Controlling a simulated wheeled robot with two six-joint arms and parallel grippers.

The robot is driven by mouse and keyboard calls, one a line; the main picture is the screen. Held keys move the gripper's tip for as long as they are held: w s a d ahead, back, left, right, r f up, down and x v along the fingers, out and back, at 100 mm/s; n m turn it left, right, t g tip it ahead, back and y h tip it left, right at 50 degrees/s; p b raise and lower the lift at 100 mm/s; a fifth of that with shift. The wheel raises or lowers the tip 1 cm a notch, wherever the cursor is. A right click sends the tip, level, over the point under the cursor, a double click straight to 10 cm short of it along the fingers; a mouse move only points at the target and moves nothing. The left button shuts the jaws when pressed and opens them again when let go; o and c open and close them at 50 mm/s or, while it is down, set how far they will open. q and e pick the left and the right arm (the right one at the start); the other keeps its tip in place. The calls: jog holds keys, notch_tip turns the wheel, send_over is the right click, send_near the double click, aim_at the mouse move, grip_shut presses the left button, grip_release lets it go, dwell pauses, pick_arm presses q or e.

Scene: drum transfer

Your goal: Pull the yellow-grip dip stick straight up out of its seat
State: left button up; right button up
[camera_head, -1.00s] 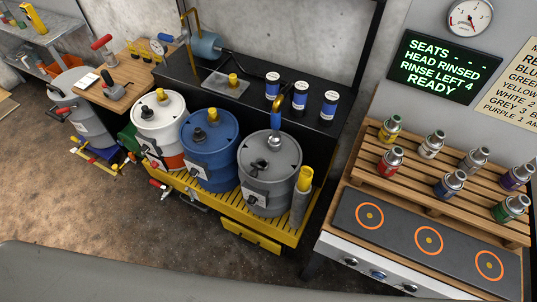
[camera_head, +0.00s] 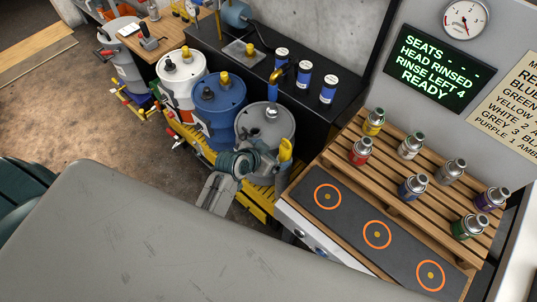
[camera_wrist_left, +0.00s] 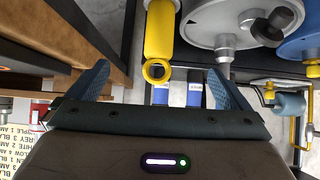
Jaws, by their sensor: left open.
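The yellow-grip dip stick (camera_head: 285,149) stands at the right side of the grey drum (camera_head: 265,122); its lower part is hidden behind my arm in the head view. In the left wrist view its yellow grip (camera_wrist_left: 159,35), with a ring at the end, shows just beyond and between my fingertips. My left gripper (camera_head: 268,158) is beside the grip in the head view. In the left wrist view the left gripper (camera_wrist_left: 158,75) has its two blue fingers wide apart, with nothing held between them. My right gripper is not in view.
A blue drum (camera_head: 219,105) and a white drum (camera_head: 182,75) stand left of the grey one on a yellow pallet (camera_head: 256,207). A wooden rack (camera_head: 400,160) with several coloured canisters is close on the right. Three blue-labelled cans stand on the black bench (camera_head: 300,112) behind.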

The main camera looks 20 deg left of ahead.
aim_at(282, 150)
pick_arm(q)
jog(key=b+x, duration=0.5)
jog(key=x, duration=0.3)
jog(key=shift+w+d+f, duration=0.1)
jog(key=shift+d+f, duration=0.05)
jog(key=shift+f, duration=0.15)
jog(key=shift+w+d+f+b, duration=0.2)
jog(key=shift+w+f+b, duration=0.2)
jog(key=shift+w, duration=0.15)
jog(key=c, duration=0.9)
grip_shut()
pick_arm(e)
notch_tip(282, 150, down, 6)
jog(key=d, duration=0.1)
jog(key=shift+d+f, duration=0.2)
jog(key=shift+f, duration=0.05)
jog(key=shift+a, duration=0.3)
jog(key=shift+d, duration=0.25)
